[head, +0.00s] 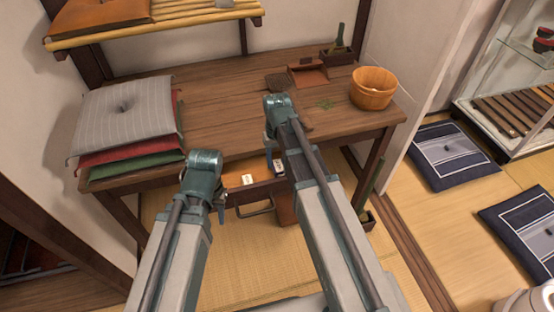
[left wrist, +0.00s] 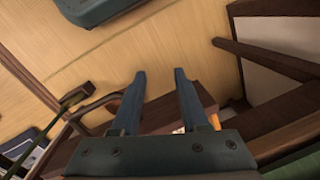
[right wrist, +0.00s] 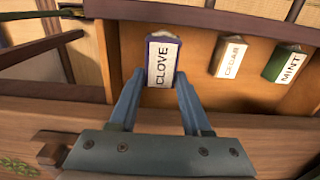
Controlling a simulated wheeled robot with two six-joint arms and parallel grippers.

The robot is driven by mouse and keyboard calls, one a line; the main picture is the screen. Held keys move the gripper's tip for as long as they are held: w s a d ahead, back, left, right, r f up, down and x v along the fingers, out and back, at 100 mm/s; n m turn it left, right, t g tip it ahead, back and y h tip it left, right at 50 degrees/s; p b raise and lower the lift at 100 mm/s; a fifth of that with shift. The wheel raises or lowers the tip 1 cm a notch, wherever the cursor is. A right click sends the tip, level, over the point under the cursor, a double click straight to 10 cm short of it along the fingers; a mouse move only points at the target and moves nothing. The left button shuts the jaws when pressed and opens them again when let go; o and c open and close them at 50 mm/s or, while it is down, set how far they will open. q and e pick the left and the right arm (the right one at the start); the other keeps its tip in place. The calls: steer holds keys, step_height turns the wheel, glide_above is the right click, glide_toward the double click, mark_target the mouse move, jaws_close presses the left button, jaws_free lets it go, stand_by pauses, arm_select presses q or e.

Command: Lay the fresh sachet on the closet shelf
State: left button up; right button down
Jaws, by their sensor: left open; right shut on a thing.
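The open drawer (head: 234,172) under the wooden desk holds sachets. In the right wrist view a dark blue sachet labelled CLOVE (right wrist: 162,64) stands between the fingertips of my right gripper (right wrist: 155,95), which is shut on it, over the drawer. The CEDAR sachet (right wrist: 229,58) and the green MINT sachet (right wrist: 287,64) lie in the drawer beside it. The head view also shows the clove sachet (head: 279,166) and the cedar sachet (head: 248,179). My left gripper (left wrist: 160,82) is open and empty near the drawer front. No frame shows which sachet is fresh or clearly identifies the closet shelf.
The desk top (head: 225,92) bears stacked cushions (head: 125,115) at left and a wooden tub (head: 373,88) at right. A bamboo-edged shelf (head: 170,22) hangs above. Floor cushions (head: 450,155) and a glass case (head: 510,110) are at right. Tatami is clear below the drawer.

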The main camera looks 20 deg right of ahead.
mark_target(277, 161)
step_height(277, 161, up, 6)
steer(key=p, duration=0.4)
steer(key=shift+f, duration=0.2)
steer(key=shift+r, duration=0.1)
